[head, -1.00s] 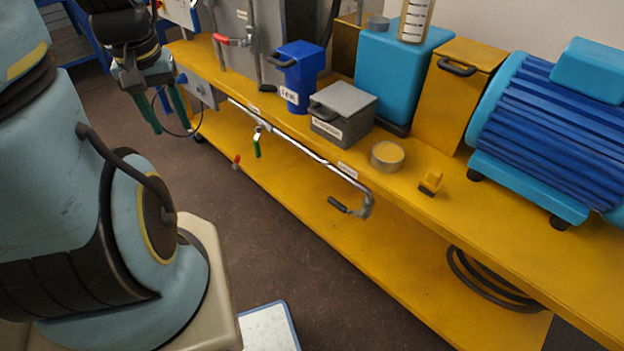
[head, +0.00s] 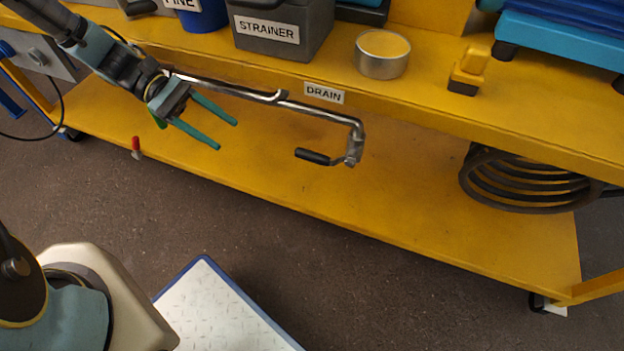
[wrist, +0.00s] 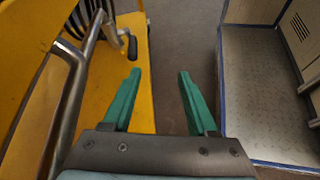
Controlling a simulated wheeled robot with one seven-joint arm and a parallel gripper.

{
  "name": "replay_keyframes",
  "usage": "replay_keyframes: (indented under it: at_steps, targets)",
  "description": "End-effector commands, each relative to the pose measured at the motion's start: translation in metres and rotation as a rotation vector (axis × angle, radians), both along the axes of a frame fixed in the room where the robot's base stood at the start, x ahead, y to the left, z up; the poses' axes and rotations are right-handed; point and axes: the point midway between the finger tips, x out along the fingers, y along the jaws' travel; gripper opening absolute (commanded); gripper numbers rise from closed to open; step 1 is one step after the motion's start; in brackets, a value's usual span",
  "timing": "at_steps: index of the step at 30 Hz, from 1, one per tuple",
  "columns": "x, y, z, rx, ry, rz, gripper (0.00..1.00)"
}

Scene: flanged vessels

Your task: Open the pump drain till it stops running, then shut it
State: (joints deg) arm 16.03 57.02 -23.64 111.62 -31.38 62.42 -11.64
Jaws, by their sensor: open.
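The drain pipe (head: 310,106) runs along the front edge of the yellow bench, below a DRAIN label (head: 324,93). At its right end a valve (head: 354,150) carries a lever with a black grip (head: 313,156), which points left. No stream of liquid shows below the valve. My gripper (head: 228,135) is open and empty, its green fingers pointing toward the lever from the left, clearly apart from it. In the wrist view the black grip (wrist: 131,46) lies beyond the left finger of my gripper (wrist: 160,74).
A grey strainer box (head: 280,28), a round tin (head: 382,54) and a small yellow block (head: 468,70) stand on the bench above. A red-handled valve (head: 135,145) is at the left. A white, blue-edged platform (head: 220,310) lies below.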

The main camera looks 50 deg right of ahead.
Motion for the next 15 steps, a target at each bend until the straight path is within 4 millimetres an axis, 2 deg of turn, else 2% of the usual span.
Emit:
replay_keyframes:
  at_steps: [1, 6, 9, 15]
  targets:
    - [-0.011, -0.017, -0.035, -0.014, 0.082, 0.004, 0.59]
    - [-0.036, -0.058, -0.070, -0.051, 0.305, 0.028, 0.59]
    - [-0.044, -0.072, -0.079, -0.065, 0.392, 0.039, 0.59]
    - [-0.055, -0.084, -0.082, -0.075, 0.454, 0.047, 0.59]
